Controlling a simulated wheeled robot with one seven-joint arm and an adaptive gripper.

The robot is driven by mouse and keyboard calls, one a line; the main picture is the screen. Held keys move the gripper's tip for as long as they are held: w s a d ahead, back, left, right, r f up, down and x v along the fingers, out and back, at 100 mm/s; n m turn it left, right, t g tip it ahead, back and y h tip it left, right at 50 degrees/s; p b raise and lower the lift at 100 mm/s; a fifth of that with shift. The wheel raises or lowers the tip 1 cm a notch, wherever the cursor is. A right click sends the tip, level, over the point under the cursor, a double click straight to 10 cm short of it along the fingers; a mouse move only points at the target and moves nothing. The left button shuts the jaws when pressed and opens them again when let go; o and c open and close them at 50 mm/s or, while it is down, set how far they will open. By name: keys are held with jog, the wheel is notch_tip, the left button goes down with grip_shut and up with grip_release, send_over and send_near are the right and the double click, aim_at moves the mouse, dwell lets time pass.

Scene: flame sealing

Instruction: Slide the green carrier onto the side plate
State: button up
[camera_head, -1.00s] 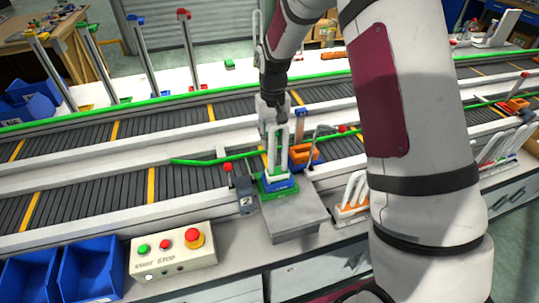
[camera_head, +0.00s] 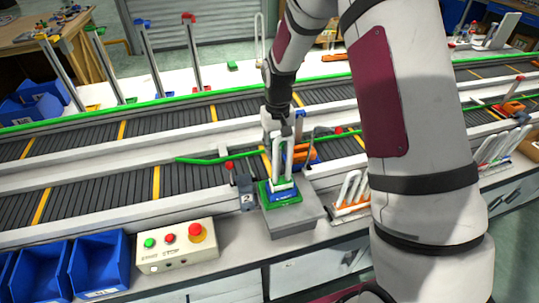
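The green carrier (camera_head: 279,200) sits on the back part of the grey side plate (camera_head: 291,224), which juts out at the front of the near conveyor. The carrier bears a blue base (camera_head: 284,192) with upright white loop-shaped pieces (camera_head: 284,155). My gripper (camera_head: 279,138) points down just behind and at the top of these white pieces. Its fingers are small and partly hidden by them, so I cannot tell whether it is open, shut or touching them.
A control box (camera_head: 177,246) with green and red buttons stands to the left, next to blue bins (camera_head: 98,264). A grey block marked 2 (camera_head: 245,193) stands left of the plate. An orange carrier (camera_head: 302,154) is close behind on the belt. White loops (camera_head: 352,189) stand at right.

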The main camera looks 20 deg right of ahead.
jog(key=shift+s+p, duration=1.4)
jog(key=shift+s, duration=1.25)
jog(key=o, duration=1.2)
jog(key=shift+w, duration=0.1)
jog(key=shift+r+p, duration=0.6)
jog(key=shift+r, duration=5.4)
